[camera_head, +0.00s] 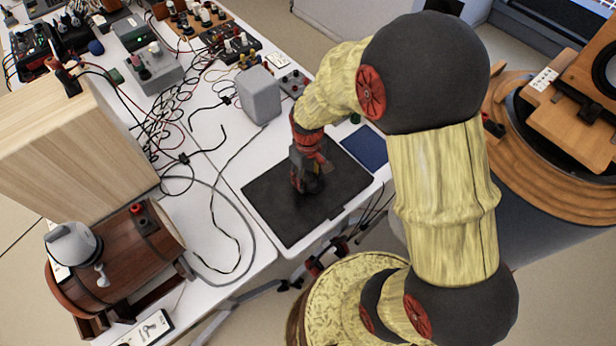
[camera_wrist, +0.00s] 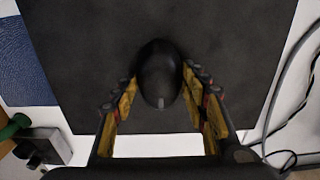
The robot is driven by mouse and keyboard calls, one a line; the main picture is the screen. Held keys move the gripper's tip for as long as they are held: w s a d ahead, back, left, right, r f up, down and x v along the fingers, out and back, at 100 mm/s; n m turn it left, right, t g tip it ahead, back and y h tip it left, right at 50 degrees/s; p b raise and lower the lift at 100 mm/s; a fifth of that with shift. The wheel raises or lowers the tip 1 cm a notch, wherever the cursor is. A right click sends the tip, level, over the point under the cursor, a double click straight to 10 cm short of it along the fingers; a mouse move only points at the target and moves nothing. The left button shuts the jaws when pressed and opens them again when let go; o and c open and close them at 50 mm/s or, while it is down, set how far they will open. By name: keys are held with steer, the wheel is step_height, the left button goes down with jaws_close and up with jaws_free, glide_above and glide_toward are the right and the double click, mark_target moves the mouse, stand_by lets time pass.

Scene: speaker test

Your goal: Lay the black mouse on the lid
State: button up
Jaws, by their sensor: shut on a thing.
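The black mouse (camera_wrist: 158,75) is between the two fingers of my gripper (camera_wrist: 160,92) in the wrist view. My gripper is shut on it, with a finger on each side. The lid is a flat dark rectangular panel (camera_head: 272,204) on the white table, and its dark surface fills much of the wrist view (camera_wrist: 235,45). In the head view my gripper (camera_head: 307,184) is over the middle of the lid, pointing down. The mouse is dark against dark there, mostly hidden by the gripper. I cannot tell whether it touches the lid.
A blue pad (camera_head: 364,148) lies beside the lid's right side. A grey box (camera_head: 259,95) stands behind it. Cables (camera_head: 213,205) run across the table to the left, near a wooden barrel-shaped device (camera_head: 125,255). The table's front edge is close to the lid.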

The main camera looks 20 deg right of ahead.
steer(key=shift+f, duration=0.15)
steer(key=o, duration=1.2)
steer(key=shift+c, duration=0.2)
step_height(320, 180, up, 12)
steer(key=p, duration=0.4)
step_height(320, 180, up, 12)
steer(key=r+m+t, duration=0.1)
steer(key=t, duration=0.1)
glide_above(308, 177)
steer(key=s, duration=0.4)
steer(key=s+r+m+t, duration=0.2)
steer(key=s+r+t, duration=0.1)
steer(key=s+r, duration=0.6)
steer(key=shift+s+d+m+t, duration=0.15)
steer(key=shift+s+m+t, duration=0.15)
steer(key=shift+s, duration=0.7)
